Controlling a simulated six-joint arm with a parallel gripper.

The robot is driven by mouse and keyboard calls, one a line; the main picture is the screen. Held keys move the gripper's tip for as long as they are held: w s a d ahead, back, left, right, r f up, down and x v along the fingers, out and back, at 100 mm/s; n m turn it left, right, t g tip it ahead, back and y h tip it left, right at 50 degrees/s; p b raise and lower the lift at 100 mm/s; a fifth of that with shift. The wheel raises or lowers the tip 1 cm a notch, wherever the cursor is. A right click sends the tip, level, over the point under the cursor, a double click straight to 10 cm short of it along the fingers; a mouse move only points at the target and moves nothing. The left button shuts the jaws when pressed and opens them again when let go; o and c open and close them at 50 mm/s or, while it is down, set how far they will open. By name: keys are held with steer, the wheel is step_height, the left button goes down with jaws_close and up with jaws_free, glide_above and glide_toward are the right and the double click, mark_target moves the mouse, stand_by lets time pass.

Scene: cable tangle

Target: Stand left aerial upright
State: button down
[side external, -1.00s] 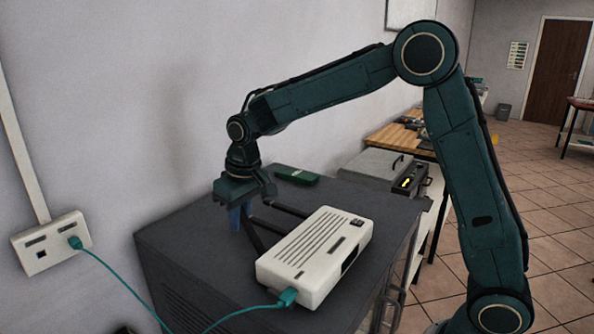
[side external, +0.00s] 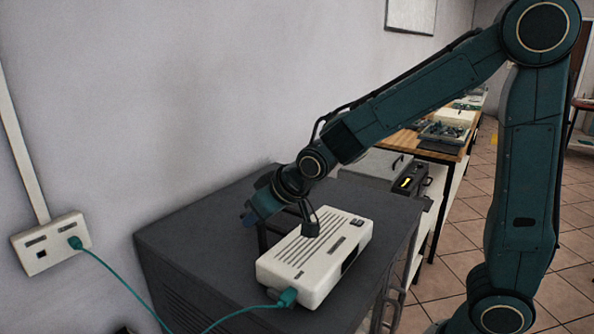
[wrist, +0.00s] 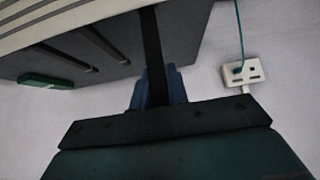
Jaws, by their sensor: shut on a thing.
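The white router (side external: 317,258) lies on the dark cabinet, and its pale edge also shows at the top of the wrist view (wrist: 60,18). The black left aerial (wrist: 154,50) runs from the router into my gripper (wrist: 157,88), whose blue fingers are shut on it.
A teal cable (side external: 245,310) runs from the router's front to the wall socket (side external: 50,243). The wall stands close behind the cabinet top (side external: 200,225). A green object (wrist: 45,80) lies on the cabinet. A wooden bench and grey cases stand beyond.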

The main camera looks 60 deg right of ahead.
steer(key=shift+s+r+t, duration=0.1)
steer(key=shift+s+t, duration=0.2)
steer(key=shift+t, duration=0.1)
steer(key=c, duration=1.4)
jaws_free()
steer(key=shift+o, duration=0.2)
steer(key=shift+s, duration=0.1)
steer(key=v, duration=1.3)
steer(key=shift+s+r, duration=0.15)
steer(key=shift+r, duration=0.1)
steer(key=shift+s, duration=0.1)
steer(key=s+d+f+g, duration=0.1)
steer(key=s+d, duration=0.1)
steer(key=s, duration=0.5)
steer(key=s+d+f+g, duration=0.2)
steer(key=s, duration=0.5)
steer(key=shift+s+d+f+g, duration=0.25)
steer(key=shift+g, duration=0.05)
